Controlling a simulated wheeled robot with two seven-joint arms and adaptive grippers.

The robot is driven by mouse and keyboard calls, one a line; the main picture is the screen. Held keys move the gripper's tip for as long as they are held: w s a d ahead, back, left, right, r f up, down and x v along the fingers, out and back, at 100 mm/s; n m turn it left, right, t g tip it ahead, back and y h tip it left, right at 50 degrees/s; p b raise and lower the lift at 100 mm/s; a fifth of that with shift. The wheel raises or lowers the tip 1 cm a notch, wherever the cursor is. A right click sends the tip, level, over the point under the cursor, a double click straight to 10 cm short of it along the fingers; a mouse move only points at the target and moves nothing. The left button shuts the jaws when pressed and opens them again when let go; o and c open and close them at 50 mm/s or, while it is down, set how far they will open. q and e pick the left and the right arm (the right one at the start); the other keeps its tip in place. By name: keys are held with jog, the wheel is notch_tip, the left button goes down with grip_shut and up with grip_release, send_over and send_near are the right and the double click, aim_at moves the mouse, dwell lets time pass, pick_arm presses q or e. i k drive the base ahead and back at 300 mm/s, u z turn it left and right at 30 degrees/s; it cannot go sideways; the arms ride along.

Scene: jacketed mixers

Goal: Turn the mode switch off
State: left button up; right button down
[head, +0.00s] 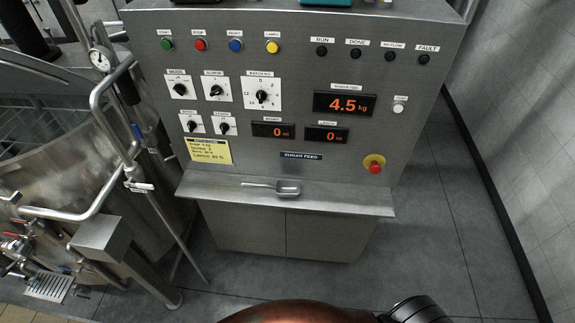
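The mode switch (180,88) is a black rotary knob on a white square plate, under a "MODE" label at the upper left of the steel control panel (300,75). Its knob looks turned at a slant, but the position marks are too small to read. Nothing covers the switch. Neither of my grippers shows in the head view.
Other knobs sit close to the right of and below the mode switch. A red emergency button (375,165) is at the panel's lower right. A scoop (272,187) lies on the ledge (230,191). Pipes and a steel tank (80,160) stand left. Floor at right is clear.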

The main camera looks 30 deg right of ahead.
aim_at(180, 89)
jog(key=k, duration=1.3)
jog(key=u, duration=0.75)
jog(key=i, duration=1.45)
jog(key=z, duration=0.2)
